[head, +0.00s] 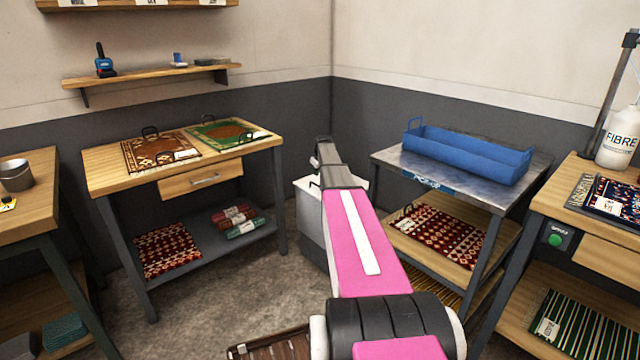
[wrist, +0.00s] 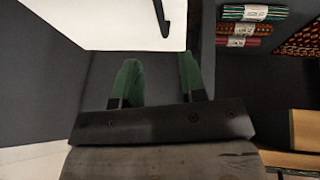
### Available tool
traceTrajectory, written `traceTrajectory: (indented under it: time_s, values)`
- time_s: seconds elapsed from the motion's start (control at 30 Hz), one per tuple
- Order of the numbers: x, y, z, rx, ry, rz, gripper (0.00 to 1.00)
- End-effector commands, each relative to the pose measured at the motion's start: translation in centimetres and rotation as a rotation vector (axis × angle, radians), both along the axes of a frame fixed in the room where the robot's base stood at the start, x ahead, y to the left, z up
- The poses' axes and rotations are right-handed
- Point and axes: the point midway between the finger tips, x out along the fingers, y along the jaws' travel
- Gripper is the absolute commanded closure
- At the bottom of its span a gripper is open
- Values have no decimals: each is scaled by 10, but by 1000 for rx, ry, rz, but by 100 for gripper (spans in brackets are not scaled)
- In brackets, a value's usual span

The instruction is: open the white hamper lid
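The white hamper (head: 311,226) stands on the floor in the corner, between the two tables, partly hidden behind my arm. Its white lid (wrist: 105,22) fills the upper left of the wrist view and looks shut. A dark bar handle (wrist: 164,18) shows on it at the top of that view. My gripper (wrist: 160,62) has its two green fingers apart with nothing between them. The fingers point toward the lid's edge, short of the handle in the picture. In the head view, my gripper (head: 322,150) is above the hamper, its fingers not clear there.
A wooden table (head: 105,172) with rugs on top and rolled rugs (head: 238,222) on its shelf is left of the hamper. A metal-topped table (head: 400,160) with a blue tray (head: 470,158) is close on the right. Open floor (head: 215,300) lies in front.

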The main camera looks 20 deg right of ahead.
Motion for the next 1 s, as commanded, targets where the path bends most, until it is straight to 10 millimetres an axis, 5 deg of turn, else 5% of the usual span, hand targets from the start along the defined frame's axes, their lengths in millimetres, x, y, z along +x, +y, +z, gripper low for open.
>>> traceTrajectory:
  time_s: [0.6,1.0]
  values:
    - [40,-3,-85,1,1,-2,62]
    - [42,-3,-93,1,0,-2,65]
